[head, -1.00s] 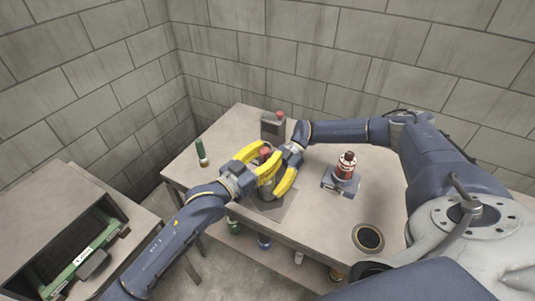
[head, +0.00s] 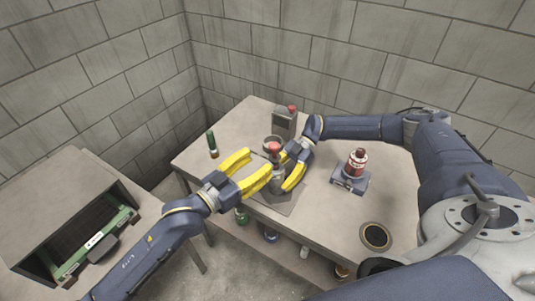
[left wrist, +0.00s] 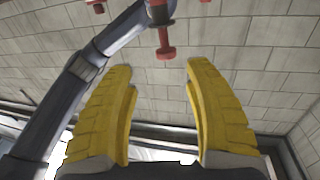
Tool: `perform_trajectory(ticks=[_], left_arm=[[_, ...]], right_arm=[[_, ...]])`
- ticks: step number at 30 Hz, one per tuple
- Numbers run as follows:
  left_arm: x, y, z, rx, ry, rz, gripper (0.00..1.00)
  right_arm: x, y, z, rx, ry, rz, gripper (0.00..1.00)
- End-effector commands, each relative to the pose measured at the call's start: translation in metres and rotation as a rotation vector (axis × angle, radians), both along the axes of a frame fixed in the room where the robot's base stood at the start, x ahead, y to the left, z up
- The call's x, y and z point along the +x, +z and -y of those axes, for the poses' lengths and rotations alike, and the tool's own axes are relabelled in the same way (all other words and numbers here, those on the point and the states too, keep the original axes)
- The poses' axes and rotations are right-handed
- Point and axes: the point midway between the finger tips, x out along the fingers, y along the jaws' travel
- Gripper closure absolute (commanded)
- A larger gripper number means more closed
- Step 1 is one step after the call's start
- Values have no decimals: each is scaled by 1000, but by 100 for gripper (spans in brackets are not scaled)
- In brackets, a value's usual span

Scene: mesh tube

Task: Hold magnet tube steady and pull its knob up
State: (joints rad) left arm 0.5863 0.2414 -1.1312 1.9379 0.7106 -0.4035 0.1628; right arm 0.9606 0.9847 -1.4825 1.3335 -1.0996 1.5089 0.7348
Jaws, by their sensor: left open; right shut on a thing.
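The magnet tube (head: 276,184) stands upright on a flat square plate on the table, mostly hidden by yellow fingers. Its red knob (head: 273,148) shows at the top. A red knob (left wrist: 165,50) also shows in the left wrist view, beyond and between the fingertips. My right gripper (head: 280,176) is shut on the tube from the right. My left gripper (head: 259,161) is open and empty, its two yellow fingers pointing at the tube from the left; both fingers show apart in the left wrist view (left wrist: 158,72).
A grey canister with a red cap (head: 284,124) stands behind the tube. A green cylinder (head: 212,142) stands at the back left. A red bottle (head: 356,162) sits on a blue base at right, near a dark round disc (head: 376,236). A side bench (head: 50,200) is at left.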

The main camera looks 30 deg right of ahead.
Motion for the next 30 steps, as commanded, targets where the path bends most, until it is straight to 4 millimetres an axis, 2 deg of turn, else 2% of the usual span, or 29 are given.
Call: perform_trajectory(ticks=[3, 9, 23, 24, 30], left_arm=[[-4, 0, -14, 0, 0, 0, 48], [-8, 0, -27, 0, -1, 0, 48], [-9, 0, -30, 0, -1, -1, 48], [-9, 0, -30, 0, -1, 0, 48], [-9, 0, -30, 0, -1, 0, 48]], right_arm=[[0, 1, 0, 1, 0, 1, 69], [1, 1, 0, 2, 0, 1, 69], [1, 1, 0, 2, 0, 1, 69], [1, 1, 0, 2, 0, 1, 51], [0, 1, 0, 1, 0, 1, 27]])
